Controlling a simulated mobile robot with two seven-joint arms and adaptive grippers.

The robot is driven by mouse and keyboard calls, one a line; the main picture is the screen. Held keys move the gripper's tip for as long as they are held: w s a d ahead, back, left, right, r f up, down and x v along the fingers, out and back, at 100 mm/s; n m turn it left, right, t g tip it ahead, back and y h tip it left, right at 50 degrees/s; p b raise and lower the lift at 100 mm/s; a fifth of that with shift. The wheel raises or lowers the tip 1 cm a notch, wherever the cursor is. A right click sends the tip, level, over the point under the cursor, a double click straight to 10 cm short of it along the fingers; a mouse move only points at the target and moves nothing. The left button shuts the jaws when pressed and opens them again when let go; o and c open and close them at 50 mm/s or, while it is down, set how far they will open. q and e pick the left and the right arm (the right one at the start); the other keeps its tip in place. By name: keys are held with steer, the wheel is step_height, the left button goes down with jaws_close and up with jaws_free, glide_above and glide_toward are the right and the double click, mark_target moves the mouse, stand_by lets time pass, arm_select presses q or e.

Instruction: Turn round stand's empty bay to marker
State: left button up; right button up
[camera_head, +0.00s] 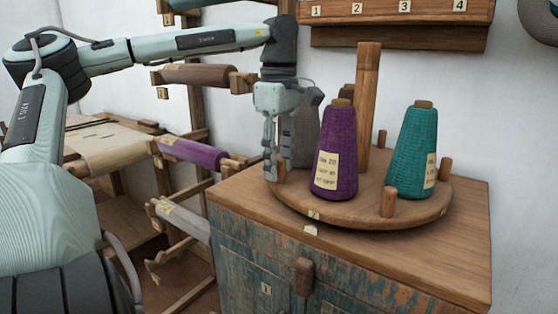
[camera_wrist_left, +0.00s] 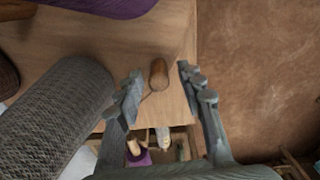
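The round wooden stand (camera_head: 300,207) sits on the cabinet, with a tall central post (camera_head: 367,110) and short rim pegs, one at the front right (camera_head: 389,203). It bears a purple cone (camera_head: 335,150), a teal cone (camera_head: 411,150), a grey cone (camera_head: 307,130) and a partly hidden brown one (camera_head: 348,92). I cannot tell for sure which bay is empty. A small pale tag (camera_head: 311,230), possibly the marker, lies before the rim. My left gripper (camera_head: 279,178) points down at the stand's left edge, open; in the left wrist view a peg (camera_wrist_left: 158,75) shows between its fingers, contact unclear.
The grey cone (camera_wrist_left: 55,115) is close beside the left finger. The cabinet top (camera_head: 465,225) is clear at the right. A rack with a purple roll (camera_head: 190,152) stands at the left. A numbered wall shelf (camera_head: 400,35) hangs behind.

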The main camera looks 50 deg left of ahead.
arm_select(q)
steer(key=shift+c, duration=0.2)
jaws_close()
arm_select(e)
steer(key=shift+w+r, duration=0.1)
steer(key=shift+w, duration=0.1)
steer(key=shift+s, duration=0.15)
arm_select(q)
steer(key=shift+d, duration=0.1)
